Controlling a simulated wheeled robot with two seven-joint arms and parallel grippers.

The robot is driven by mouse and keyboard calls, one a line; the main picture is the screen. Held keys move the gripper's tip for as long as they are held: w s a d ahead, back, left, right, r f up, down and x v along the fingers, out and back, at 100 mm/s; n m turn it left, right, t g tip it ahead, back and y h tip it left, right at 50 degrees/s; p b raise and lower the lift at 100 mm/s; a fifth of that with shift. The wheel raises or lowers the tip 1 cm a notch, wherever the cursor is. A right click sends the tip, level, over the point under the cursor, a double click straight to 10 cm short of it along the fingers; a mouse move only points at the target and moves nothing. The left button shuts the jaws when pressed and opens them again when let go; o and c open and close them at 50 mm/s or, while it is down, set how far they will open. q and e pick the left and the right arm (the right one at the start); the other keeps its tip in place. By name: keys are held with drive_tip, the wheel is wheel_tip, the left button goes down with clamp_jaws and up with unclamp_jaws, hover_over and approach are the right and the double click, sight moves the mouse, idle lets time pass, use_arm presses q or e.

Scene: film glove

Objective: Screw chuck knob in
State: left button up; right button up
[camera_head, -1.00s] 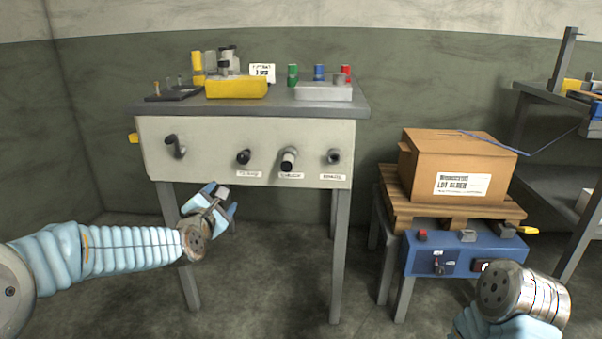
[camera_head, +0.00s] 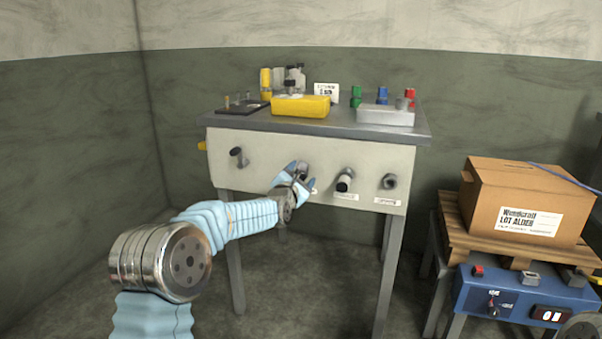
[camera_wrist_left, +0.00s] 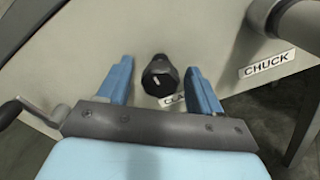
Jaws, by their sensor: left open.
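The chuck knob (camera_head: 344,181) is a dark knob with a pale collar, sticking out of the cream front panel of the bench. In the left wrist view, a CHUCK label (camera_wrist_left: 267,64) sits below a thick grey cylinder (camera_wrist_left: 302,22) at upper right, cut by the frame edge. My left gripper (camera_head: 299,176) is open in front of the panel, left of the chuck knob. In the left wrist view its blue fingers (camera_wrist_left: 160,74) stand on either side of a black faceted knob (camera_wrist_left: 159,77) labelled "CLA...". Contact cannot be told. My right gripper is out of view.
A crank handle (camera_head: 238,157) is left on the panel and another round knob (camera_head: 389,182) right. The bench top (camera_head: 330,122) bears a yellow block (camera_head: 300,106) and a grey tray (camera_head: 385,116). A cardboard box (camera_head: 525,205) on a pallet and a blue control box (camera_head: 525,297) stand right.

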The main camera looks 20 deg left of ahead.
use_arm(q)
drive_tip(key=shift+w, duration=0.25)
